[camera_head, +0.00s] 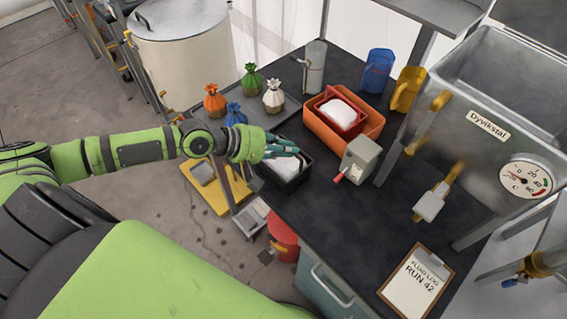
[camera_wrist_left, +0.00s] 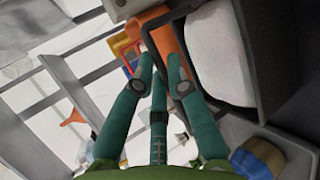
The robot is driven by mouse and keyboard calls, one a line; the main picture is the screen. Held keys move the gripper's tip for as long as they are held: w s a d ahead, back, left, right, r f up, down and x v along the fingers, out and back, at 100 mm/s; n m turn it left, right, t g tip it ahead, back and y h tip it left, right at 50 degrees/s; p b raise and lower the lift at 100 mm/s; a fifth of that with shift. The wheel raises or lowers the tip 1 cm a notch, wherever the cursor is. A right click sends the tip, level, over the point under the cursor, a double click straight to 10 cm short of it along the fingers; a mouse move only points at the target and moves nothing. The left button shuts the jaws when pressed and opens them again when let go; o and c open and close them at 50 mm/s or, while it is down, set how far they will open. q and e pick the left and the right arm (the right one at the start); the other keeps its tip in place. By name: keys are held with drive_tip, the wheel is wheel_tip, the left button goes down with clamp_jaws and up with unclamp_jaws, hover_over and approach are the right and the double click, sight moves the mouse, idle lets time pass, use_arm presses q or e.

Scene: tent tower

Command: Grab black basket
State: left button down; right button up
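The black basket (camera_head: 291,184) stands on the dark worktop near its left edge, with something white inside. My left gripper (camera_head: 288,146) is over the basket's far side, its teal fingers pointing right and covering part of the basket. In the left wrist view the fingers (camera_wrist_left: 160,68) are spread with a gap between them. The dark basket wall (camera_wrist_left: 270,50) and its white content (camera_wrist_left: 224,45) lie to their right. I cannot tell whether a finger touches the rim. My right gripper is not in view.
Several tied sacks (camera_head: 273,97) stand behind the basket. An orange tray (camera_head: 318,126) holding a red tray, a grey box with a red lever (camera_head: 359,160) and a steel tank (camera_head: 460,130) are to the right. A clipboard (camera_head: 416,282) lies in front. The middle worktop is clear.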

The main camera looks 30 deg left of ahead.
use_arm(q)
drive_tip(key=shift+w+d, duration=0.2)
drive_tip(key=shift+w, duration=0.05)
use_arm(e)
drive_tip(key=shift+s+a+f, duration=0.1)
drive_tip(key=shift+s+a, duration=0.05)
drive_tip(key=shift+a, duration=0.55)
use_arm(q)
drive_tip(key=shift+r, duration=0.1)
